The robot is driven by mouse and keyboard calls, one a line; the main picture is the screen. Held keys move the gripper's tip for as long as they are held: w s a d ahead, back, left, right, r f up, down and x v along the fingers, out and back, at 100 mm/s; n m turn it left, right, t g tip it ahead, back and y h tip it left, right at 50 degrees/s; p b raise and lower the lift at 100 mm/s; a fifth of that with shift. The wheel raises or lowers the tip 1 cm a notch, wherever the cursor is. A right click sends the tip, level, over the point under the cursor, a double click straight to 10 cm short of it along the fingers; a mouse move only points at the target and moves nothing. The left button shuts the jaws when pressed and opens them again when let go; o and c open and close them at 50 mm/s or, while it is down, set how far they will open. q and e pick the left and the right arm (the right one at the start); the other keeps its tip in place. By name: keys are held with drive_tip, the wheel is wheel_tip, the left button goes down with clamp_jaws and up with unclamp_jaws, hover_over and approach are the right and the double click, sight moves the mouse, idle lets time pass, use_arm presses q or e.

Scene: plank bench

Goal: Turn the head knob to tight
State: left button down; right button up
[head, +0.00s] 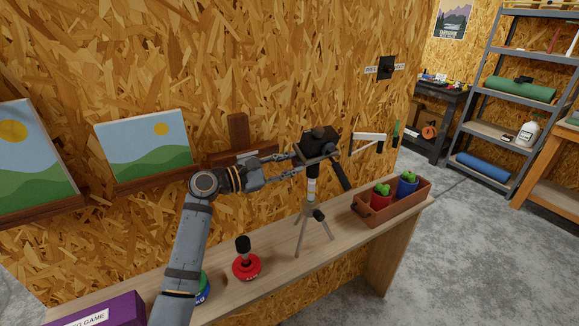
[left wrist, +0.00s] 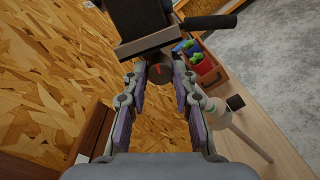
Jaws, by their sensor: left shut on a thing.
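A tripod (head: 312,190) with a black head (head: 322,143) stands on the plank bench, and its dark handle slants down to the right. My left gripper (head: 298,155) reaches it from the left at the height of the head. In the left wrist view, the dark round head knob (left wrist: 160,74) with a red mark sits between the fingertips of my left gripper (left wrist: 160,88), below the head's plate (left wrist: 146,42). The gripper is shut on the knob. In the head view the fingers and the head hide most of the knob. My right gripper is out of view.
On the bench (head: 232,282) are a red-based object (head: 246,267) with a black top, a purple box (head: 112,312) and a brown planter (head: 392,209) with potted plants. Painted pictures (head: 144,146) lean along the wall behind. A black wall fitting (head: 387,67) is at upper right.

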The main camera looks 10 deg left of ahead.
use_arm(q)
drive_tip(key=shift+f+m, duration=0.1)
drive_tip(key=shift+m, duration=0.2)
drive_tip(key=c, duration=1.1)
unclamp_jaws()
drive_tip(key=shift+o, duration=0.2)
drive_tip(key=v, duration=1.2)
